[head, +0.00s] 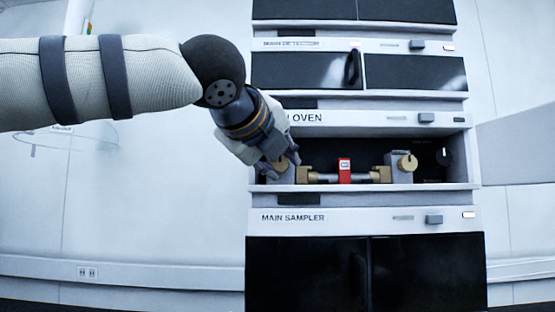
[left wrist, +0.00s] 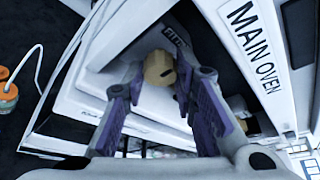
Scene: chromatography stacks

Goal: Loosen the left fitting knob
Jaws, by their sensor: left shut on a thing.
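The left fitting knob (left wrist: 158,68) is a tan, faceted knob in front of a pale block in the left wrist view. My left gripper (left wrist: 161,80) has its two purple-padded fingers on either side of it, shut on it. In the head view my left gripper (head: 281,162) reaches down into the left end of the open oven bay and hides most of this knob. A column with a red label clip (head: 345,171) lies across the bay between brass end fittings. The right fitting knob (head: 407,163) is round and brass, on a grey block. My right gripper is not in view.
The main oven panel (head: 385,119) is just above the bay, partly hidden by my left arm. The main sampler (head: 365,220) is below it, with dark doors. An orange-capped bottle (left wrist: 8,91) shows at the left wrist view's left edge.

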